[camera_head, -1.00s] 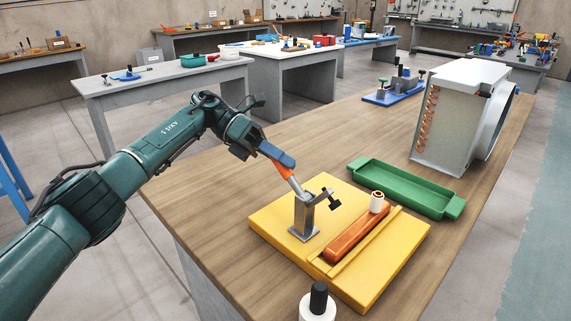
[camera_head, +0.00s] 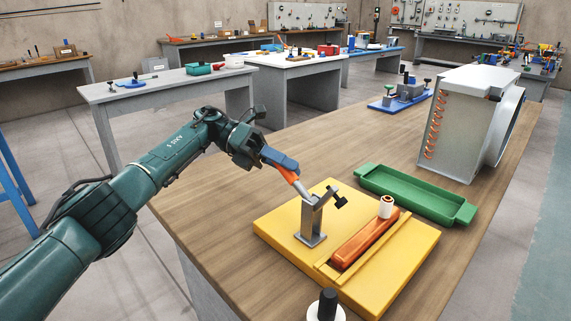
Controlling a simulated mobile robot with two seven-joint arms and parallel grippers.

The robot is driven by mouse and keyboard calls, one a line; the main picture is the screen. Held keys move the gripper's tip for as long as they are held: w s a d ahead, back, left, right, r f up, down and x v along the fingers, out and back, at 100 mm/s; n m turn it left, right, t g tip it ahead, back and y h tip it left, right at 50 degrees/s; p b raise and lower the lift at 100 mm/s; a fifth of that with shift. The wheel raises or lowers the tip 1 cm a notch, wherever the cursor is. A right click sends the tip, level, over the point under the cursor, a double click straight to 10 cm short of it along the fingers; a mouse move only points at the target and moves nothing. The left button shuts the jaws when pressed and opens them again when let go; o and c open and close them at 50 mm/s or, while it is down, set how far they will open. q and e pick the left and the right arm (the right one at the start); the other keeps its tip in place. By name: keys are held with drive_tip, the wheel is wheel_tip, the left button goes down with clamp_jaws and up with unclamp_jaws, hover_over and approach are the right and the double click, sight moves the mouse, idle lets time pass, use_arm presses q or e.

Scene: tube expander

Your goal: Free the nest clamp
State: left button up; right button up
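The nest clamp (camera_head: 312,218) is a grey metal post on a yellow fixture block (camera_head: 283,224). Its short arm ends in a black tip (camera_head: 340,201) that stands out to the right, above the block. Its handle (camera_head: 288,173), with an orange-red grip and a steel rod, slants up to the left. My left gripper (camera_head: 278,160), with blue fingers, appears closed around the upper end of that grip, partly hiding it. A long orange piece (camera_head: 362,241) lies in the block's nest, with a white cylinder (camera_head: 386,207) upright at its far end. My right gripper is out of view.
A green tray (camera_head: 415,202) lies behind the block. A finned coil unit (camera_head: 458,130) and a blue fixture (camera_head: 400,99) stand farther back. A black-topped white object (camera_head: 327,306) is at the front edge. Bare wooden bench (camera_head: 225,215) lies left of the block.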

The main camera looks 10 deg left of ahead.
use_arm(q)
drive_tip(key=shift+o, duration=0.9)
wheel_tip(320, 180, up, 10)
drive_tip(key=shift+r, duration=0.1)
